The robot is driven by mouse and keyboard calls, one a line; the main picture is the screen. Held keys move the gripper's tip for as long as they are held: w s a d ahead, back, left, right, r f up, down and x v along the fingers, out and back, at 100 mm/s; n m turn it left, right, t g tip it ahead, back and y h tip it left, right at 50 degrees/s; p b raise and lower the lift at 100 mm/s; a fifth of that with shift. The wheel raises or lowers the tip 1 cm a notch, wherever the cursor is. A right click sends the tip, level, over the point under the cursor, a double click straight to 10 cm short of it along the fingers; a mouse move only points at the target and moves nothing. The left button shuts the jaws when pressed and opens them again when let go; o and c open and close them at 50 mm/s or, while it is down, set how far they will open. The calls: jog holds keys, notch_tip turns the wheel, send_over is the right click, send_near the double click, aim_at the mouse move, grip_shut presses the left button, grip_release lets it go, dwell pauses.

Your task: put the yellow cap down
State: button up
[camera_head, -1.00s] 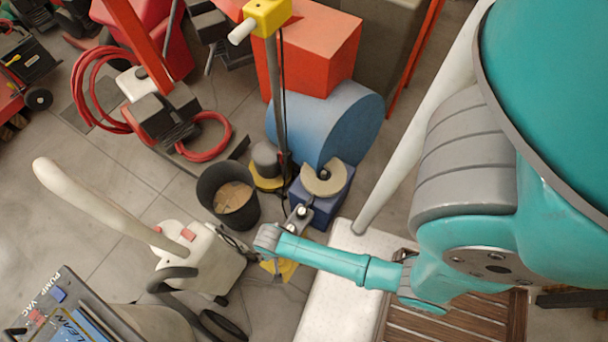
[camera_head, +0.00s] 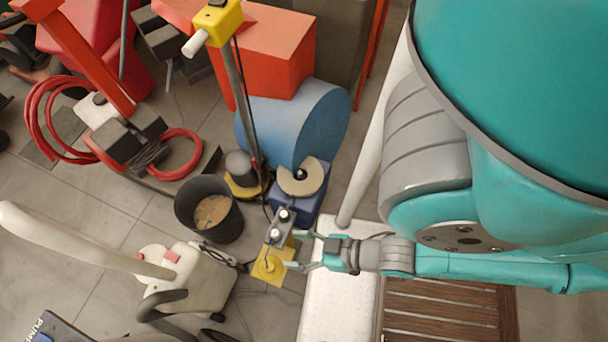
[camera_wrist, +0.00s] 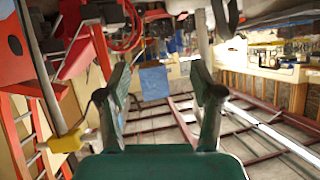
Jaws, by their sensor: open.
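My gripper (camera_head: 300,251) is open in the head view, at the end of my arm, just right of a small yellow stand (camera_head: 272,266) on the floor. The stand carries a grey box with pale knobs (camera_head: 283,220). In the wrist view my gripper (camera_wrist: 162,78) shows two dark green fingers spread wide with nothing between them. I cannot pick out a separate yellow cap for certain; the yellow parts by the fingers are small, and I cannot tell whether one is the cap.
A black bucket (camera_head: 209,208) stands left of the stand. A yellow-headed post (camera_head: 214,22) rises there. A white ledge (camera_head: 337,290) and brown slats (camera_head: 438,315) lie right.

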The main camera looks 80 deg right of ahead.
notch_tip(320, 180, up, 10)
jog(key=s+n+t, duration=0.1)
jog(key=t, duration=0.1)
jog(key=shift+f+n, duration=0.25)
jog(key=shift+n, duration=0.05)
